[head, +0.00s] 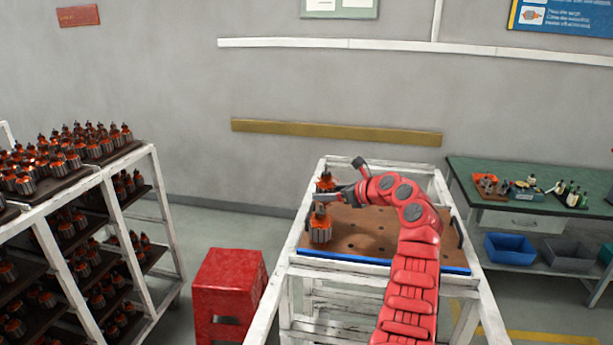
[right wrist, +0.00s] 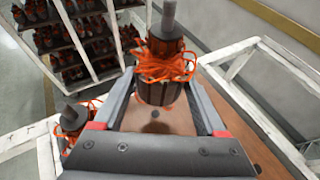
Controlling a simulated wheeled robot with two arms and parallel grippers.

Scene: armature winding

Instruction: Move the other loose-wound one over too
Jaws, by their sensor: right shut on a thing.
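My right gripper (head: 328,196) reaches in from the right over the brown board with holes (head: 370,238) on the white cart. It is shut on an armature (head: 325,183) near the board's left back corner. In the right wrist view this armature (right wrist: 166,72) stands upright between the fingers, with loose orange wire loops bulging around it. A second armature (head: 320,229) stands nearer the front left of the board; in the right wrist view this one (right wrist: 74,118) also shows loose orange wire. My left gripper is not in view.
A white rack (head: 165,215) on the left holds trays of many armatures (head: 70,155). A red stool (head: 228,285) stands between rack and cart. A green bench (head: 490,165) with tools and bins is at right. Most of the board's middle is clear.

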